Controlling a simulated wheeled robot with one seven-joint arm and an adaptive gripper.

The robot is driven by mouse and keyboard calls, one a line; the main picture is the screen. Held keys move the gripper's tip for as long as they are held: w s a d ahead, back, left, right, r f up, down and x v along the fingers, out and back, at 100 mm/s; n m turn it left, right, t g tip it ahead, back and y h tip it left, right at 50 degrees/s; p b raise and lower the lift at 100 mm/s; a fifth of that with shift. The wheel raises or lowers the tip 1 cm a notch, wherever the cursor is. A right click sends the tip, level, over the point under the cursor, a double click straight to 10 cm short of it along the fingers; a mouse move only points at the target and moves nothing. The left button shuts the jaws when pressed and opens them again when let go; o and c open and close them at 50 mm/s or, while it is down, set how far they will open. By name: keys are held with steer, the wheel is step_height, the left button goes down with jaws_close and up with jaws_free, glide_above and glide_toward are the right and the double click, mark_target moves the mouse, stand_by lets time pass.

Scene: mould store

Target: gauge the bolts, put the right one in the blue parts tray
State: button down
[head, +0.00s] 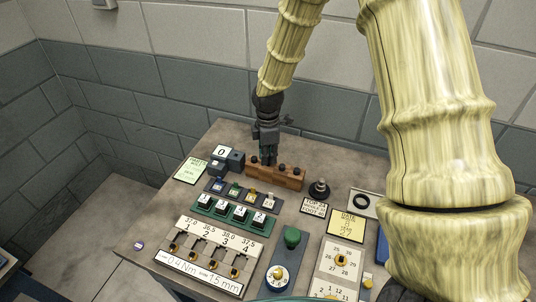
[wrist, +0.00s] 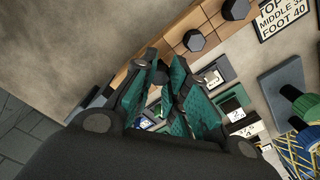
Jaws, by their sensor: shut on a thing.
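My gripper (head: 267,156) points down at the wooden bolt rack (head: 289,181) near the wall. Its green-padded fingers, seen in the wrist view (wrist: 168,88), are closed on a bolt that they mostly hide; I cannot tell whether it is clear of the rack. Other dark-headed bolts stand in the rack, one (head: 282,168) right of the gripper, another (head: 297,171) at the right end. Two hexagonal heads show in the wrist view, one bolt (wrist: 194,40) nearer the fingers. A display reading 0 (head: 221,152) stands left of the rack. I cannot identify the blue parts tray for sure.
A blue-edged object (head: 5,267) is cut off at the lower left. The wall is close behind the rack.

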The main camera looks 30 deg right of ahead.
steer(key=shift+f, duration=0.9)
stand_by(0.4)
steer(key=c, duration=1.3)
jaws_free()
steer(key=shift+c, duration=0.2)
steer(key=o, duration=0.4)
steer(key=shift+r, duration=0.15)
steer(key=shift+r+p, duration=2.8)
steer(key=shift+r, duration=0.85)
